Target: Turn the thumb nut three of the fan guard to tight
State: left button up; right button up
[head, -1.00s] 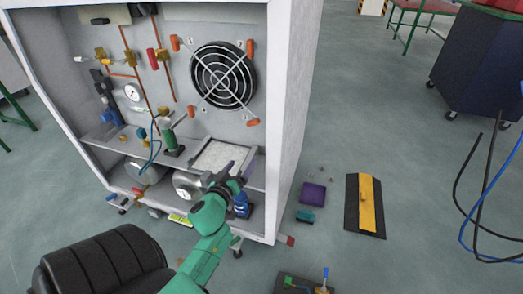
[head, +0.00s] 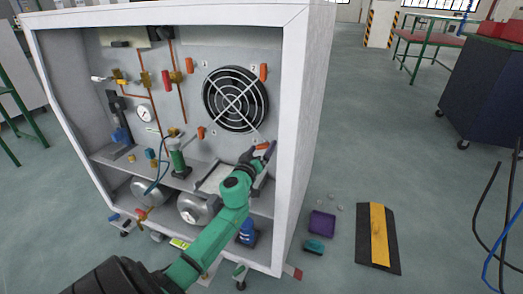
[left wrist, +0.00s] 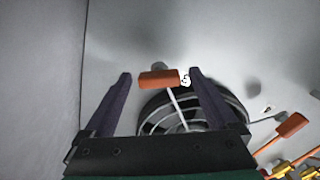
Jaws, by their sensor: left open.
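The fan guard (head: 235,99) is a round black fan with a light wire cross on the back panel of the white cabinet. Thumb nut three (left wrist: 158,79) is an orange bar with a "3" beside it in the left wrist view, lying crosswise between my fingertips. In the head view it is the orange nut at the guard's lower right (head: 262,146). My left gripper (left wrist: 160,74) is open, its fingers on either side of the nut; I cannot tell whether they touch it. In the head view this gripper (head: 257,157) partly covers the area below the nut. My right gripper is not in view.
Other orange nuts sit at the guard's upper left (head: 189,65), upper right (head: 263,72) and lower left (head: 201,132). The cabinet's right wall (head: 298,130) stands close beside my left gripper. A shelf with a tray (head: 212,180) lies below the fan.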

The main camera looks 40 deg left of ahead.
pick_arm(q)
jog(key=c, duration=1.4)
jog(key=shift+o, duration=0.2)
